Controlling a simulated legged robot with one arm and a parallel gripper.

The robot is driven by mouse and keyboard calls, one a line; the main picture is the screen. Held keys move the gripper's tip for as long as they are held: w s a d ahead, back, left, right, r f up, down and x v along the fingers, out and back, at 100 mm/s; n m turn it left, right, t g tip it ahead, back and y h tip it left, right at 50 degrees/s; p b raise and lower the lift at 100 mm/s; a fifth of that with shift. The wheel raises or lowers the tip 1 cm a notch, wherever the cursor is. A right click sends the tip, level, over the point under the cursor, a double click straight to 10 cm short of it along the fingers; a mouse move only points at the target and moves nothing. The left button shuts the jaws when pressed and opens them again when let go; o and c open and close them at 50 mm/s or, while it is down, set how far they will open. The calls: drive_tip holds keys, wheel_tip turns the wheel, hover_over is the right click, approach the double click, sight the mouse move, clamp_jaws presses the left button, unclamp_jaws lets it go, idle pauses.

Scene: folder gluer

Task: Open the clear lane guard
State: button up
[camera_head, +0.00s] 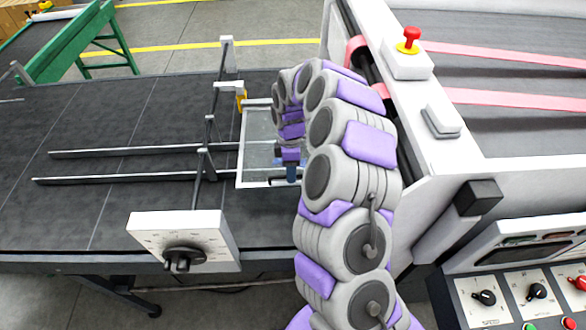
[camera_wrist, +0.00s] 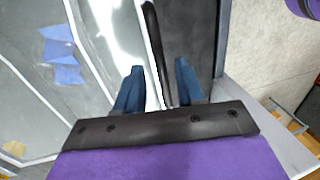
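The clear lane guard (camera_head: 256,140) is a see-through panel in a thin white frame, over the dark bed beside the machine. My arm hides its right part. My gripper (camera_head: 291,168) points down at the guard's near right part. In the wrist view, the two blue fingers of my gripper (camera_wrist: 160,82) are apart. The guard's white frame edge (camera_wrist: 148,62) and a dark bar (camera_wrist: 155,45) run through the view between the fingers. I see a gap at each finger; whether either touches the bar is unclear.
A white box with a black knob (camera_head: 180,238) stands at the bed's front edge. Two long rails (camera_head: 120,165) lie left of the guard. The machine's white side frame (camera_head: 425,130), with a red button (camera_head: 408,40), is close right of my arm.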

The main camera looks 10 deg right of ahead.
drive_tip(key=shift+a, duration=0.65)
drive_tip(key=shift+c, duration=1.4)
drive_tip(key=shift+d, duration=1.1)
clamp_jaws()
drive_tip(key=shift+a+r, duration=0.1)
drive_tip(key=shift+a, duration=0.15)
